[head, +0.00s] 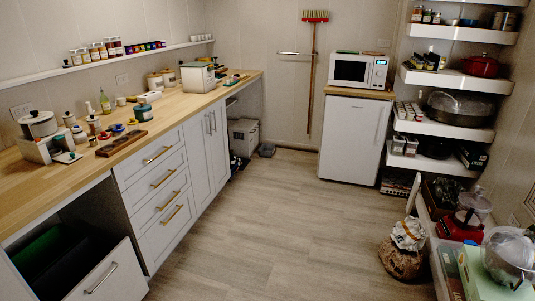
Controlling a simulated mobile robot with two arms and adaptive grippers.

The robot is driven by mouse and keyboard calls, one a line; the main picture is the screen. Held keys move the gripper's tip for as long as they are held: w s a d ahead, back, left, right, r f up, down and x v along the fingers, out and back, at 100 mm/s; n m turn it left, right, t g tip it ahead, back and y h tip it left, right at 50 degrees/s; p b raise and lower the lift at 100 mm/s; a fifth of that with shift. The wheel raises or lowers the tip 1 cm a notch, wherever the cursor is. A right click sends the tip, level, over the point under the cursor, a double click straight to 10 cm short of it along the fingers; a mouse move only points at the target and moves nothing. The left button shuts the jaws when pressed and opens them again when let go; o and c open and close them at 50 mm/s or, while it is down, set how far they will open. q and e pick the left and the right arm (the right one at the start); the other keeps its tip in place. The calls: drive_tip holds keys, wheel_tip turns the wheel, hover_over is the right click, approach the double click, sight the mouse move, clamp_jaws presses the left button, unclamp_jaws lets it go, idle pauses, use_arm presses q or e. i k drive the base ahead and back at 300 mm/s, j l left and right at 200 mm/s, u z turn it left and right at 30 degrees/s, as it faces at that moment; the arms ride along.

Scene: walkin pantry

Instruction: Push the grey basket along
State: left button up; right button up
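A light grey box-like container (243,135) stands on the floor under the far end of the left counter. It may be the grey basket, but I cannot tell for sure at this size. Its left side is partly hidden by the counter's cabinet doors. A small dark grey item (267,150) lies on the floor just to its right. Neither of my grippers is in view.
A wooden counter (215,100) over white drawers runs along the left. A white fridge (352,135) with a microwave (358,71) stands at the back. Shelves line the right. A brown sack (402,259) sits on the right floor. The middle floor (285,225) is clear.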

sight(266, 149)
drive_tip(key=i, duration=4.55)
drive_tip(key=l, duration=0.1)
